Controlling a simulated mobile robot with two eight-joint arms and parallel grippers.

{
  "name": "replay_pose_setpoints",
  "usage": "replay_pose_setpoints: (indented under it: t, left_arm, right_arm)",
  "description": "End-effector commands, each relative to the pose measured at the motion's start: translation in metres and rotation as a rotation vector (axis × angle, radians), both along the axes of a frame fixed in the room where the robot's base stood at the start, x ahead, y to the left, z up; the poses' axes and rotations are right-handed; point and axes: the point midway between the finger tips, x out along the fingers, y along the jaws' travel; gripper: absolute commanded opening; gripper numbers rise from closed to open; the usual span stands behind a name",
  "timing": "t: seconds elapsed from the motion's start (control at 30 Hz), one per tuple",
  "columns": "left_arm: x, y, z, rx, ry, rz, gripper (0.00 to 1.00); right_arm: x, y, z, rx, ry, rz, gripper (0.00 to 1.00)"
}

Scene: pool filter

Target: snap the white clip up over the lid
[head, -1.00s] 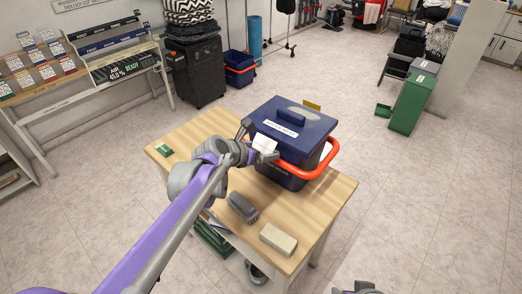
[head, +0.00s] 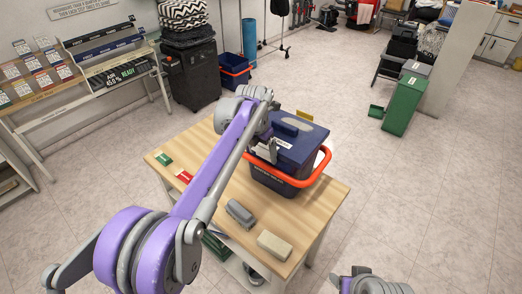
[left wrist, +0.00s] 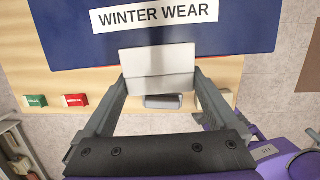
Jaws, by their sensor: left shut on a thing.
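The bin (head: 272,182) stands on the wooden table with its dark blue lid (head: 305,149) on top. In the left wrist view the lid (left wrist: 150,42) carries a WINTER WEAR label. The white clip (left wrist: 158,62) lies at the lid's near edge, its upper part overlapping that edge. My left gripper (head: 268,152) is at the bin's left side, shut on the clip with one finger at each side. In the head view my arm and gripper mostly hide the clip. Part of my right arm (head: 368,284) shows at the bottom edge; its fingers are unclear.
An orange handle (head: 305,181) loops around the bin's front. A grey brush-like object (head: 240,213) and a beige block (head: 275,245) lie on the table (head: 215,225). A green card (head: 163,159) and a red card (head: 184,176) lie at the left.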

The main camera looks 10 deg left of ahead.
Motion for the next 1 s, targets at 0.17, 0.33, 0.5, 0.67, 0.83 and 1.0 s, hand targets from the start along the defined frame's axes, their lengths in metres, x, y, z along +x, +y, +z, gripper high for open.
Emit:
replay_pose_setpoints:
  t: [0.17,0.33,0.5,0.67,0.83,1.0]
  left_arm:
    - [0.0023,-0.0018,0.0007,0.017,0.028,-0.002,0.38]
    - [0.0023,-0.0018,-0.0001,0.022,0.038,-0.001,0.38]
    - [0.0020,-0.0018,-0.0005,0.022,0.038,-0.001,0.38]
    - [0.0019,-0.0018,-0.0006,0.022,0.038,-0.001,1.00]
    - [0.0019,-0.0016,-0.0003,0.022,0.038,-0.001,1.00]
    - [0.0011,-0.0009,0.0064,0.022,0.038,-0.001,1.00]
  right_arm:
    - [0.0019,0.0000,0.0048,0.000,-0.004,0.000,0.67]
    - [0.0020,0.0000,0.0052,0.000,-0.004,0.000,0.67]
    - [0.0019,0.0000,0.0050,0.000,-0.004,0.000,0.67]
    - [0.0019,0.0000,0.0050,0.000,-0.004,0.000,0.67]
    - [0.0019,0.0000,0.0051,0.000,-0.004,0.000,0.67]
    - [0.0022,0.0000,0.0058,0.000,-0.004,0.000,0.67]
